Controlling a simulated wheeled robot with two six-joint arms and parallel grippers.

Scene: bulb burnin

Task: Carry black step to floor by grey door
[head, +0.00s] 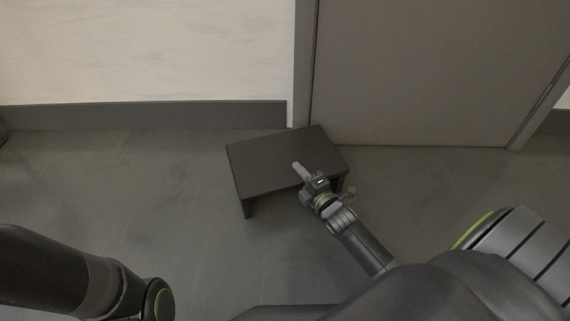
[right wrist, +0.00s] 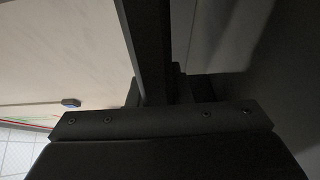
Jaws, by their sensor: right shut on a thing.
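The black step (head: 270,160) is a low dark stool with a flat rectangular top and short legs. In the head view it stands at or just above the floor, in front of the grey door's left edge; I cannot tell whether its legs touch. The grey door (head: 430,75) is upright and looks shut. My right gripper (head: 303,174) is shut on the near edge of the step. In the right wrist view a dark part of the step (right wrist: 150,45) fills the middle, and the fingertips are hard to make out. My left gripper is out of view.
The grey-green floor (head: 420,190) is clear in front of the door and to the left of the step. A pale wall (head: 140,50) with a dark baseboard (head: 150,116) runs left of the door frame (head: 302,60). A dark object is cut off at the far left edge.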

